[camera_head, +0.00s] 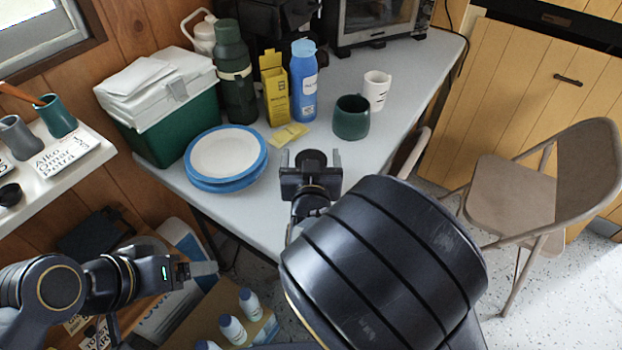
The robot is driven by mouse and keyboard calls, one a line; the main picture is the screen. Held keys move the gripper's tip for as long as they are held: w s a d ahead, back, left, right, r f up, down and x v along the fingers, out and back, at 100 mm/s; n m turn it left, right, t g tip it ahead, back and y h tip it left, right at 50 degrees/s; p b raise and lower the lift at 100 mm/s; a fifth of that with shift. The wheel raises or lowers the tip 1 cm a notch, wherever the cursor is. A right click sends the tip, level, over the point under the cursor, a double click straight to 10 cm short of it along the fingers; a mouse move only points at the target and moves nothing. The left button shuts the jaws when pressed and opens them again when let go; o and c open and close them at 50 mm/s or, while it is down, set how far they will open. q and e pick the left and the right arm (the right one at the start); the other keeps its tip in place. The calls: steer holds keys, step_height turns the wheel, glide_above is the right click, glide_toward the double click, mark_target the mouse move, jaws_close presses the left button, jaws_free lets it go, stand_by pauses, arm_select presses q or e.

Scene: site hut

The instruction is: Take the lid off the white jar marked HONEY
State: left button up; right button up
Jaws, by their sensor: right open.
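I cannot make out a jar clearly marked HONEY. A small white mug-like vessel (377,90) with dark marks too small to read stands on the table behind a dark green mug (351,118). My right gripper (311,160) is open over the front part of the table, nearer than both. A dark round shape shows between its fingers; I cannot tell whether it is part of the gripper or a separate thing. My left gripper (204,269) is at the lower left, off the table, seen edge-on, with its opening unclear.
The grey table (240,208) holds blue-rimmed plates (226,160), a green cooler (160,133), a dark green flask (235,80), a yellow box (274,90), a blue bottle (303,85) and an oven (375,22). A folding chair (510,190) stands right. Bottles (232,328) stand below.

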steer(key=c, duration=1.3)
steer(key=shift+o, duration=0.2)
steer(key=shift+r, duration=0.1)
steer(key=shift+r+p, duration=0.3)
steer(key=shift+r, duration=0.3)
step_height(320, 180, up, 2)
steer(key=shift+r+p, duration=0.25)
steer(key=shift+p, duration=0.25)
steer(key=s+r+p, duration=0.1)
steer(key=s+r, duration=0.1)
steer(key=s+r+p, duration=0.1)
steer(key=s+r, duration=0.1)
steer(key=r, duration=0.1)
steer(key=shift+s+p, duration=0.15)
steer(key=shift+p, duration=0.25)
steer(key=s+r+p, duration=0.3)
steer(key=s+r, duration=0.1)
steer(key=s, duration=0.5)
steer(key=shift+s+d+p, duration=0.25)
steer(key=shift+s+p, duration=0.1)
steer(key=shift+s, duration=0.05)
steer(key=shift+r, duration=0.1)
